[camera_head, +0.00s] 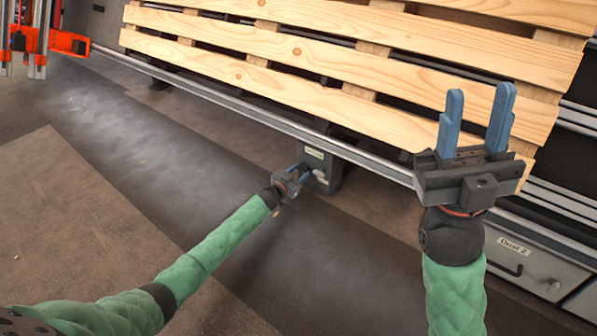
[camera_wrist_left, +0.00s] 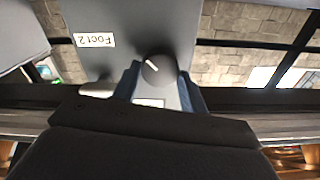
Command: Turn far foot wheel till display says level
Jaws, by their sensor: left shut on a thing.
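The foot wheel, a dark round knob with a white mark (camera_wrist_left: 158,70), sits on a grey foot box (camera_wrist_left: 120,35) labelled "Foot 2" in the left wrist view. My left gripper (camera_wrist_left: 160,88) has its blue fingers on both sides of the knob and is shut on it. A small pale panel (camera_wrist_left: 150,102), perhaps the display, shows just below the knob; I cannot read it. In the head view the foot box (camera_head: 329,179) stands under the rail, with my left gripper (camera_head: 297,172) at its left side. My right gripper (camera_head: 477,120) is open and empty, fingers up, before the pallet's right end.
A wooden pallet (camera_head: 290,50) lies above the long metal rail (camera_head: 240,107). Grey drawers (camera_head: 530,262) are at the lower right. Red and orange equipment (camera_head: 68,42) stands at the upper left. The floor (camera_head: 100,185) left of my left arm is clear.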

